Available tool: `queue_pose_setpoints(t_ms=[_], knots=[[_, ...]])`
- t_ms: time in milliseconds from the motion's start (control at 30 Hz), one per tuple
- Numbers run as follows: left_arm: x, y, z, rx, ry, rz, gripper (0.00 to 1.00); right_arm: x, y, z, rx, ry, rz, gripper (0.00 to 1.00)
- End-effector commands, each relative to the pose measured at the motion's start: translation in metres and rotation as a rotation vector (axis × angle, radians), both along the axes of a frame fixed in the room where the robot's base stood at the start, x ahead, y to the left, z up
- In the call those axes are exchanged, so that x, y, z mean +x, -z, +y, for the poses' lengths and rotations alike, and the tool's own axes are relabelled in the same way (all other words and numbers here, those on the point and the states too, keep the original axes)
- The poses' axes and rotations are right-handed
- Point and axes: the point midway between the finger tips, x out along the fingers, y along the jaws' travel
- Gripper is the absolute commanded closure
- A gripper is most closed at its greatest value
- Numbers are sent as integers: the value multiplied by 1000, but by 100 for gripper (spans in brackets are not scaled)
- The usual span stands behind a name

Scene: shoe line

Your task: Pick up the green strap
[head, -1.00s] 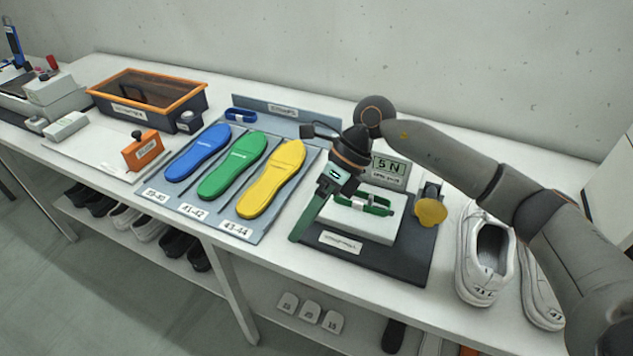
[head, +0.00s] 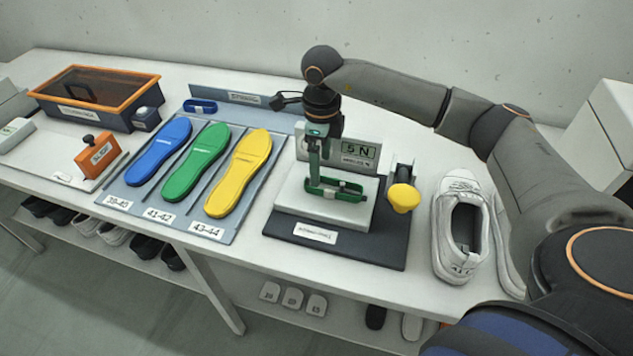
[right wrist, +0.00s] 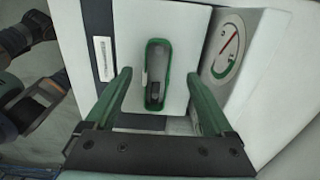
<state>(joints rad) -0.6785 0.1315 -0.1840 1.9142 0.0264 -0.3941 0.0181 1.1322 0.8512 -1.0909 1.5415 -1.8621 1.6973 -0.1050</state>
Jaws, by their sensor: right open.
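The green strap (head: 340,190) is a closed loop lying on top of a white block (head: 290,202) on a black base. In the right wrist view the strap (right wrist: 153,75) lies between the fingers of my right gripper (right wrist: 160,76), with a gap on both sides. A dark buckle-like piece shows at its lower end there. In the head view my right gripper (head: 318,178) points down at the strap's left part, its green fingers overlapping it in the picture. The right gripper is open and empty. My left gripper is not in view.
A "5 N" display (head: 358,152) stands behind the block, and a yellow knob (head: 404,198) is to its right. White shoes (head: 462,230) stand further right. Blue, green and yellow insoles (head: 238,172) lie left. A blue strap (head: 200,106) and an orange-rimmed bin (head: 95,95) are further back.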

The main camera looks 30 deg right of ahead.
Motion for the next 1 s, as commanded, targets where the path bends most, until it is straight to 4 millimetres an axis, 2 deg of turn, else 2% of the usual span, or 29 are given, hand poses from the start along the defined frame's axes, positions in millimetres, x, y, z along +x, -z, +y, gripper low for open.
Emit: queue_pose_setpoints(t_ms=[167, 300, 600, 1000], knots=[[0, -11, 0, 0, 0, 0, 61, -7, 25, 0, 0, 0, 5, 12], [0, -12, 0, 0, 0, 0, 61, -6, 43, 0, 0, 1, 3, 12], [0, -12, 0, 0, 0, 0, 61, -6, 49, 0, 1, 1, 0, 12], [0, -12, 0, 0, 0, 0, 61, -6, 48, 0, 1, 1, 0, 57]])
